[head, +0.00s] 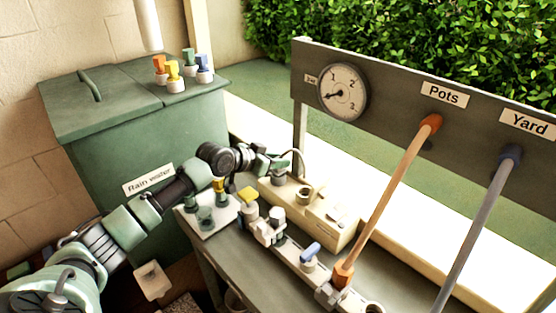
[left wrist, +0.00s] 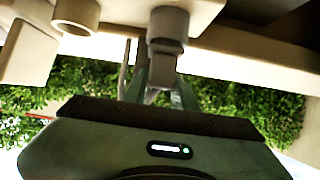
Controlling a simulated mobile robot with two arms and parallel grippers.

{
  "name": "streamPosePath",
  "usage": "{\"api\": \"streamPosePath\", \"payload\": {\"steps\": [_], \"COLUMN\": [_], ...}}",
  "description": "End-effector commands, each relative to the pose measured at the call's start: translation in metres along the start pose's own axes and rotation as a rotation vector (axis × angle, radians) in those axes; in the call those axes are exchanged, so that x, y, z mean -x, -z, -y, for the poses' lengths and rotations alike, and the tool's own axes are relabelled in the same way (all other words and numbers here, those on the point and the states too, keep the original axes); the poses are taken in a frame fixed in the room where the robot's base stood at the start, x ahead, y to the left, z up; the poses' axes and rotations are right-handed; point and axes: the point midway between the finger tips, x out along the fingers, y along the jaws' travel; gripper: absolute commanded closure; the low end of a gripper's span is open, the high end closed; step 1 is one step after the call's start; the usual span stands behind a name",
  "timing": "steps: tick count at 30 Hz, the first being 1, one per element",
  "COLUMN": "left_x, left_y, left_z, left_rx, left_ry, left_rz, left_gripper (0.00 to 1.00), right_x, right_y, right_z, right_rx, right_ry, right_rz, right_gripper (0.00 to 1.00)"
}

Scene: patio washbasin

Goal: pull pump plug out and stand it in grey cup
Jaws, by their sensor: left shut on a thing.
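The pump is a long beige box (head: 325,222) on the bench. A beige ring-shaped holder (head: 304,194) on its top looks empty and also shows in the left wrist view (left wrist: 76,16). A grey cup (left wrist: 168,24) stands beside that holder, upside down in the left wrist view. My left gripper (head: 277,164) is shut on the grey plug (left wrist: 162,68), in line with the grey cup's mouth. I cannot tell how far the plug sits in the cup. A pale cord (head: 298,153) arches behind the fingers. My right gripper is not in view.
A manifold with a blue lever (head: 310,250) and an orange hose (head: 390,205) lies in front of the pump. A white tray (head: 208,231) with green fittings is near my left arm. The green rain-water tank (head: 125,145) stands behind; the gauge board (head: 395,80) rises at the back.

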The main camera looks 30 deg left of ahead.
Motion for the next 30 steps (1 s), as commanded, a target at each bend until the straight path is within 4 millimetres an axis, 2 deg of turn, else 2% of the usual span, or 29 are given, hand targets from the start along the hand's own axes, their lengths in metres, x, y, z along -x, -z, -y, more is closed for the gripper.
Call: {"api": "streamPosePath", "payload": {"steps": [10, 11, 12, 22, 30], "left_x": [-0.004, -0.004, -0.003, -0.001, 0.02], "left_y": [-0.007, -0.006, -0.006, -0.006, -0.004], "left_z": [0.0, 0.0, 0.0, 0.0, 0.001], "left_rx": [0.0, 0.0, 0.0, 0.0, 0.0], "left_ry": [0.0, 0.0, 0.0, 0.0, 0.001], "left_rz": [-0.001, -0.001, -0.001, 0.001, 0.003], "left_gripper": [1.0, 0.68, 0.64, 0.64, 0.64], "right_x": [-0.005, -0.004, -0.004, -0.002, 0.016], "right_y": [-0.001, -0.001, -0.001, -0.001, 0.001], "right_z": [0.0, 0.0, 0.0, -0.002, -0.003], "right_rx": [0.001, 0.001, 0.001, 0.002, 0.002], "right_ry": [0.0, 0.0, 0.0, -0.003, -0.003], "right_rz": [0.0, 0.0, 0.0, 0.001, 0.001], "right_gripper": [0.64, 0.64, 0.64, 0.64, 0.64]}}
